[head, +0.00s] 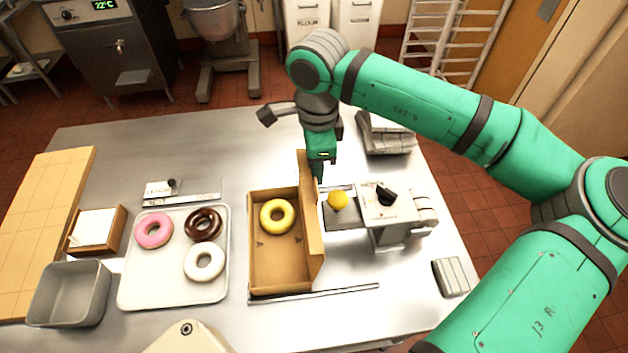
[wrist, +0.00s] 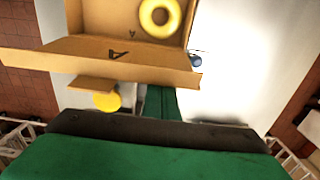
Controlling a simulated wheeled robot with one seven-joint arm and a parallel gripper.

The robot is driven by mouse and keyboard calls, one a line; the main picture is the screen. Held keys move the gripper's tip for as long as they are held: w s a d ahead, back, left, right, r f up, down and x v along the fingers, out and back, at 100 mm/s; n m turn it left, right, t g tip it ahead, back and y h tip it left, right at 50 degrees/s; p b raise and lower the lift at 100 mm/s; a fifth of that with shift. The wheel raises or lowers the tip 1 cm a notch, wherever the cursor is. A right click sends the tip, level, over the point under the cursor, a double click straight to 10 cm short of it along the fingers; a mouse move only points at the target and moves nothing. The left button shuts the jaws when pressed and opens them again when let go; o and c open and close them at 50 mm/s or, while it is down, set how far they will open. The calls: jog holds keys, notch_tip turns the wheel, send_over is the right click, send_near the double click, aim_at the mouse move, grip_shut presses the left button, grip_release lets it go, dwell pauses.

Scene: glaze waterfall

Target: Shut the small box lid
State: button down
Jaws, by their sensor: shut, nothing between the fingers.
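The small box (head: 278,287) is brown cardboard and stands on the steel table with a yellow ring doughnut (head: 266,216) inside. Its lid (head: 311,229) stands up, roughly upright, along the right side. In the wrist view the lid (wrist: 110,58) crosses the upper half, with the doughnut (wrist: 149,20) beyond it. My gripper (head: 317,174) is shut and empty, at the far end of the lid on its outer right side. In the wrist view the fingers (wrist: 164,103) reach up to the lid's lower edge. I cannot tell whether they touch it.
A tray (head: 142,292) with pink, brown and white doughnuts lies left of the box. A grey machine (head: 388,213) with a yellow piece (head: 338,200) stands close to the lid's right. A thin rail (head: 345,291) lies in front. A grey bin (head: 69,294) is far left.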

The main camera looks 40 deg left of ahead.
jog(key=s+a, duration=0.4)
jog(key=s, duration=0.1)
jog(key=shift+s+a, duration=0.2)
jog(key=shift+a, duration=0.05)
dwell(1.0)
dwell(0.6)
jog(key=shift+r, duration=3)
